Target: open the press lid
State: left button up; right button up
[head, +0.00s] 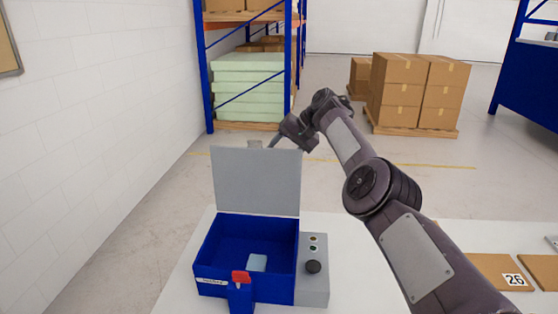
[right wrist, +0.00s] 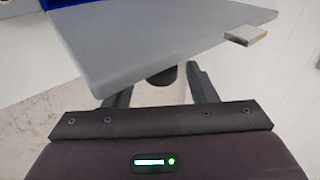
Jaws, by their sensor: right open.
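The press is a blue open-topped box (head: 208,257) on a white table. Its grey lid (head: 256,180) stands upright at the back edge of the box, so the press is open. A small tab (head: 254,144) sticks up at the lid's top edge. My right gripper (head: 277,142) is by the top of the lid, at its upper right, partly hidden behind it. In the right wrist view the lid (right wrist: 165,35) crosses in front of the open fingers (right wrist: 158,74), and the tab (right wrist: 247,35) is off to their right. I cannot tell whether the fingers touch the lid. My left gripper is out of view.
A red latch (head: 241,276) is on the box front. A grey control box (head: 313,270) with a black knob stands at its right. Brown boards (head: 500,272), one marked 26, lie at the table's right. A white wall (head: 90,130) is at left.

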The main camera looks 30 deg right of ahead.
jog(key=shift+s+d+b, duration=0.2)
jog(key=shift+s+b, duration=0.05)
jog(key=shift+b, duration=0.4)
pick_arm(q)
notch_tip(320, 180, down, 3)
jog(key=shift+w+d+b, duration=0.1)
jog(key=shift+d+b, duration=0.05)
jog(key=shift+b, duration=0.15)
pick_arm(e)
jog(key=v, duration=0.6)
jog(key=shift+w+a+r, duration=0.1)
